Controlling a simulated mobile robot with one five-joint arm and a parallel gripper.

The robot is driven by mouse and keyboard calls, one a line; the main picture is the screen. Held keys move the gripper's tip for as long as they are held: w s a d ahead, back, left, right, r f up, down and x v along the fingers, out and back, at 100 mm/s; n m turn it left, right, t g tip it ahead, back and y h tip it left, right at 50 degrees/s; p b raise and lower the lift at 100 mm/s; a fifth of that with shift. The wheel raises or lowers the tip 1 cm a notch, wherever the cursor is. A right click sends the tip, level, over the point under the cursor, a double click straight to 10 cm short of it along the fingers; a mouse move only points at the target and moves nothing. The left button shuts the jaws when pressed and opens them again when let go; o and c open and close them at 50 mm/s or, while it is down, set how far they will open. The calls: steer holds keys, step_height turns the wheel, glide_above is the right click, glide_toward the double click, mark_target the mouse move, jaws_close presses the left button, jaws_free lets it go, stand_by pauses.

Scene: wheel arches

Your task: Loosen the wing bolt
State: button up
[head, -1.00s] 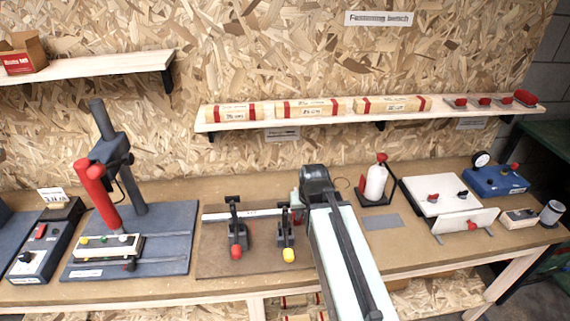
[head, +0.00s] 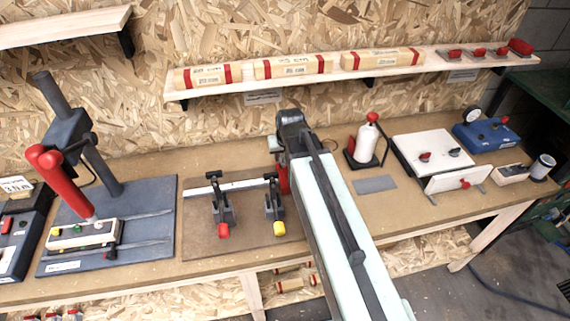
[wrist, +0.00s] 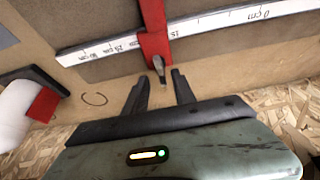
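A red stop block (wrist: 154,45) sits across the white ruled rail (wrist: 100,52) in the wrist view. A small grey piece (wrist: 159,66) sticks out at its near end and looks like the wing bolt; its wings are not clear. My gripper (wrist: 160,79) is open, its two dark fingers apart on either side of the line to this piece. The fingertips are just short of it, with nothing seen between them. In the head view the red block (head: 283,179) shows partly beside my arm, which hides the bolt and fingers.
Two toggle clamps, red-tipped (head: 222,205) and yellow-tipped (head: 274,207), stand left of my arm. A press (head: 75,165) is farther left. A white bottle (head: 366,142) in a stand is to the right; it also shows in the wrist view (wrist: 12,118). A shelf (head: 300,80) runs above.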

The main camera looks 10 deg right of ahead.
steer(key=b+x, duration=0.1)
steer(key=x, duration=0.1)
steer(key=shift+w+a+f, duration=0.1)
steer(key=shift+f, duration=0.2)
steer(key=shift+r, duration=0.1)
steer(key=shift+c, duration=0.3)
